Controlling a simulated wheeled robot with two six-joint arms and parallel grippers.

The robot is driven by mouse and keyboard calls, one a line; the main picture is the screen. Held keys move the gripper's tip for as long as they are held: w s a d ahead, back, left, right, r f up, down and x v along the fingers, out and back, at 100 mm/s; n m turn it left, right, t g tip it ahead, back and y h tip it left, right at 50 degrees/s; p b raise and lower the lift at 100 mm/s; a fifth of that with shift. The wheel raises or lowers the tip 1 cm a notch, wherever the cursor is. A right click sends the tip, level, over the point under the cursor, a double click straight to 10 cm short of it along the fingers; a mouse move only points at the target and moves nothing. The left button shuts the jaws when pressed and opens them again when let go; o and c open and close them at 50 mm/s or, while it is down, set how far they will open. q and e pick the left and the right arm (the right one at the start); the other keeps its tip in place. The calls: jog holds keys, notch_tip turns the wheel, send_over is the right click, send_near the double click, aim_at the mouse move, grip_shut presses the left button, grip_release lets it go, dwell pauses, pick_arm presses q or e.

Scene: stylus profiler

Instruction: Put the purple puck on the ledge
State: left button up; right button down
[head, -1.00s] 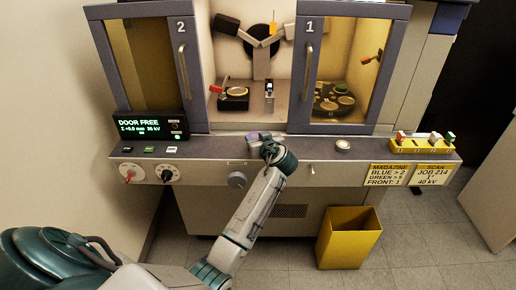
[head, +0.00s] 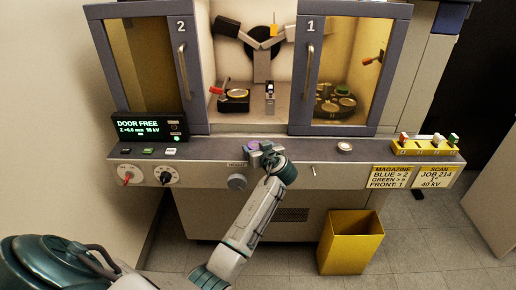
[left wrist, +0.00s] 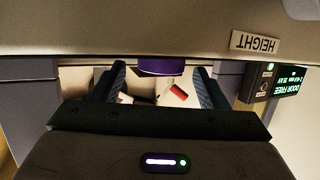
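The purple puck (head: 252,144) is at the grey ledge (head: 215,147) along the front of the cabinet, partly hidden by my left gripper (head: 262,151). In the left wrist view, which is upside down, the puck (left wrist: 160,68) shows against the ledge edge, between the two fingers of my left gripper (left wrist: 160,88). A gap shows on each side of the puck, so the fingers are open and apart from it. Its seat on the ledge is not fully visible. My right gripper is not in view.
The cabinet's middle opening is clear between door 2 (head: 151,65) and door 1 (head: 349,70). A round white piece (head: 344,147) lies on the ledge to the right, before a yellow rack (head: 425,147). A yellow bin (head: 350,243) stands on the floor.

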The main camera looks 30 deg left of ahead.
pick_arm(q)
jog(key=shift+r, duration=0.1)
jog(key=shift+r+p, duration=0.2)
jog(key=shift+p, duration=0.1)
jog(key=b+v, duration=0.2)
jog(key=v, duration=1)
jog(key=shift+b, duration=0.4)
jog(key=shift+f, duration=0.1)
